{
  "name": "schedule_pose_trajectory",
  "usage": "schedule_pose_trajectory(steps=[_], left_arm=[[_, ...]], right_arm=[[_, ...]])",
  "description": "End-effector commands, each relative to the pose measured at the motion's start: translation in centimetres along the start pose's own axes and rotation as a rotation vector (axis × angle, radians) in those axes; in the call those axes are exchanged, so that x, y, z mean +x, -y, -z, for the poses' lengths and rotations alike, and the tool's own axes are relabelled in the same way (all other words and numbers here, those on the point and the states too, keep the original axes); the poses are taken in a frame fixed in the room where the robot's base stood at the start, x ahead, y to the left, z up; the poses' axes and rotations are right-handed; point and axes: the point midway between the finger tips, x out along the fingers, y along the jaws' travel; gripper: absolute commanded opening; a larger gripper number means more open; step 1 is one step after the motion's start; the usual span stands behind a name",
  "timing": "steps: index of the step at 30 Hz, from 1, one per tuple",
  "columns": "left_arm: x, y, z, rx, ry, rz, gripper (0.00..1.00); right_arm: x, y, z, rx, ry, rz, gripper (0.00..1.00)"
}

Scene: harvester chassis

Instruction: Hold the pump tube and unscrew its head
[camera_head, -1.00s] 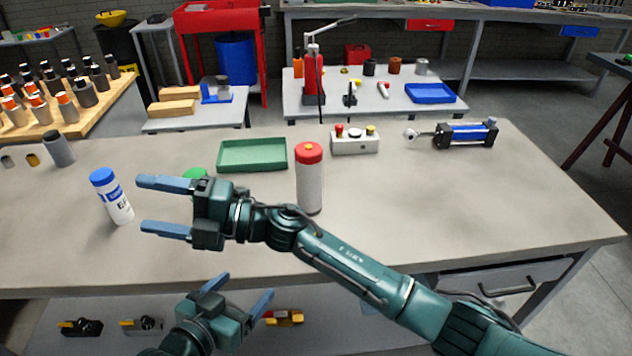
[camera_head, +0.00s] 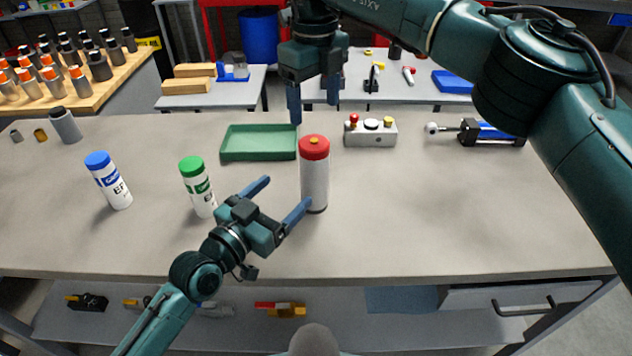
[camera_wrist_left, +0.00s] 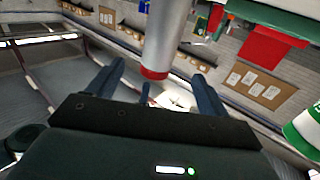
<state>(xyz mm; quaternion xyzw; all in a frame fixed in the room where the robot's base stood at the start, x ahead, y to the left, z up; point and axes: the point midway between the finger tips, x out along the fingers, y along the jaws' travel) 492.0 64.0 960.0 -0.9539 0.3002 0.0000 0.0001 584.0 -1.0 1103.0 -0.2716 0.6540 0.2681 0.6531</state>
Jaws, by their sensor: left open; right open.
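The pump tube (camera_head: 314,187) is a grey cylinder standing upright on the bench, with a red head (camera_head: 314,148) on top. My left gripper (camera_head: 284,196) is open just left of the tube, its fingers pointing at it. One fingertip appears close to the tube's lower part; I cannot tell whether it touches. In the left wrist view the tube (camera_wrist_left: 168,35) appears between the two open fingers, with a red band at its lower end. My right gripper (camera_head: 314,98) is open, pointing down above the red head, clear of it.
A green tray (camera_head: 258,155) lies behind the tube to the left. A green-capped bottle (camera_head: 198,188) and a blue-capped bottle (camera_head: 110,184) stand left. A button box (camera_head: 370,138) and a blue cylinder device (camera_head: 490,134) lie behind right. The bench's right front is clear.

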Motion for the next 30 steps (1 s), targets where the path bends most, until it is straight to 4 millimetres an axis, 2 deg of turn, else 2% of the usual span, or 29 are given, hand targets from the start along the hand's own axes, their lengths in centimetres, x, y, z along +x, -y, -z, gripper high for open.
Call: schedule_pose_trajectory(steps=[9, 15, 21, 30], left_arm=[[6.4, -0.1, 0.2, -0.001, -0.002, -0.001, 0.79], [9.5, 0.0, 0.1, -0.001, 0.0, 0.0, 0.79], [11.0, -0.1, 0.0, 0.0, 0.0, 0.0, 0.79], [11.2, 0.0, 0.0, 0.0, 0.0, 0.0, 0.79]], right_arm=[[0.0, -0.1, -0.1, -0.002, 0.002, -0.004, 0.71], [0.0, -0.1, -0.1, -0.002, 0.003, -0.004, 0.71], [0.0, -0.1, -0.1, -0.002, 0.003, -0.005, 0.71], [0.0, -0.1, -0.1, -0.002, 0.003, -0.005, 0.71]])
